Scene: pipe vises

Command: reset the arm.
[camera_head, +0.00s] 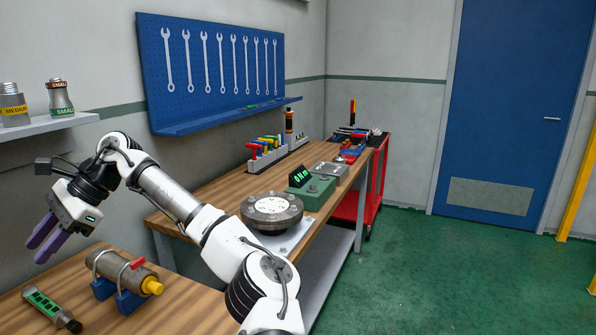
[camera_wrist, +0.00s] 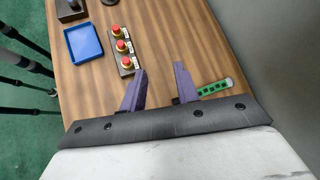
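My arm (camera_head: 170,190) reaches up and out over the left side of the near bench. My gripper (camera_head: 42,238) hangs at the far left of the head view, above the bench and left of the clamped pipe. In the wrist view my gripper (camera_wrist: 160,90) shows its two purple fingers spread apart with nothing between them. It is open and empty. The bench top lies below the fingers.
On the near bench are a grey pipe (camera_head: 122,266) in blue vises and a green-and-black handheld tool (camera_head: 48,308). The wrist view shows red buttons (camera_wrist: 122,46) and a blue tray (camera_wrist: 83,43). A wall shelf (camera_head: 50,127) with jars stands above; a flange (camera_head: 271,210) sits right.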

